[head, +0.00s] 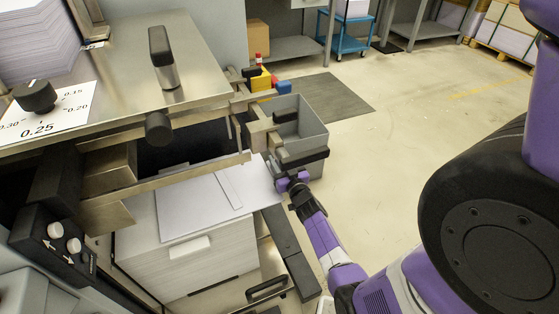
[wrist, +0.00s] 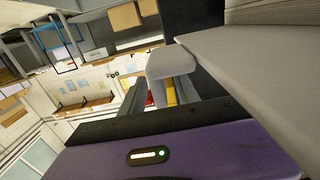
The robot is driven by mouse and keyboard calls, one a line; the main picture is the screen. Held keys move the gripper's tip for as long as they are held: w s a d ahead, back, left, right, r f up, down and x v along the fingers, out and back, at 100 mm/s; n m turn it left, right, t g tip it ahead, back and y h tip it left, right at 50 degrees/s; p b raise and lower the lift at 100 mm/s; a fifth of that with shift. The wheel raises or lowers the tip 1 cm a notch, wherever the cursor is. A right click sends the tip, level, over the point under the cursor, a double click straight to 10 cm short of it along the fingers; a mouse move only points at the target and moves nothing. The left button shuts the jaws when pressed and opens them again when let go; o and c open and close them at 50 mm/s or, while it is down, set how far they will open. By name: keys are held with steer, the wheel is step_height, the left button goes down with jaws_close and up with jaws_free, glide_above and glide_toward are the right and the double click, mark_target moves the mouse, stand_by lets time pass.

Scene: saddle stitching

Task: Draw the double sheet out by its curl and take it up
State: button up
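My gripper (head: 277,160) is at the right edge of the sheets, beside the grey bin. In the wrist view a grey rounded finger (wrist: 172,63) shows above my purple housing, and a broad pale surface (wrist: 255,65) lies close at its right, perhaps the sheet. The gap between the fingers is not clear, and no paper is visibly held.
A grey bin (head: 312,128) stands just behind my gripper. The steel machine (head: 110,70) with knobs and a rail overhangs the sheets from the left. Yellow, red and blue blocks (head: 263,80) sit near the bin. Open floor (head: 410,130) lies to the right.

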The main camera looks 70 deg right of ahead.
steer(key=v, duration=0.8)
stand_by(0.6)
steer(key=a+r+n+t+y, duration=0.1)
steer(key=a+r+n+y, duration=0.1)
steer(key=a+r, duration=0.5)
steer(key=s+a+r+n+t+y, duration=0.1)
steer(key=a+r+n+t+y, duration=0.1)
steer(key=a, duration=0.9)
steer(key=a+r+n+t+y, duration=0.1)
steer(key=a+r+n+y, duration=0.1)
steer(key=a+r, duration=0.5)
steer(key=s+a+r+n+y+p, duration=0.1)
steer(key=s+a+y, duration=0.3)
steer(key=a, duration=0.5)
steer(key=s+a+r+n+y, duration=0.3)
steer(key=s+a, duration=0.3)
steer(key=a, duration=0.3)
steer(key=shift+a+r+g+y+p, duration=0.15)
steer(key=shift+a+g+y+p, duration=0.15)
steer(key=shift+g+y+p, duration=0.1)
